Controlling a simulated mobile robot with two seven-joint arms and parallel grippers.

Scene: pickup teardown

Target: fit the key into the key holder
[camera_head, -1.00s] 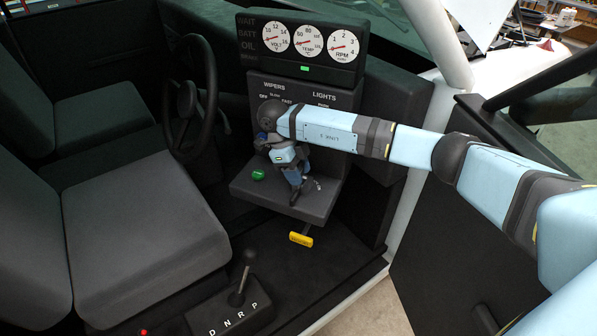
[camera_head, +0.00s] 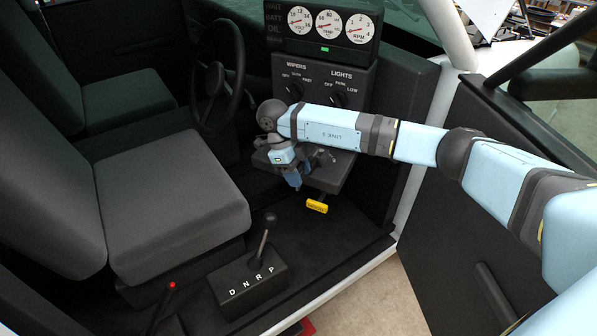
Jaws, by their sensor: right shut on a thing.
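My right gripper (camera_head: 296,184) hangs in front of the lower console ledge, pointing down, above the dark floor. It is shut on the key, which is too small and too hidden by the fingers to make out. I cannot make out the key holder in this view. My left gripper is not in view.
The dash console (camera_head: 325,80) with wiper and lights knobs stands behind my right arm. A yellow handle (camera_head: 317,206) sticks out below the ledge (camera_head: 335,170).

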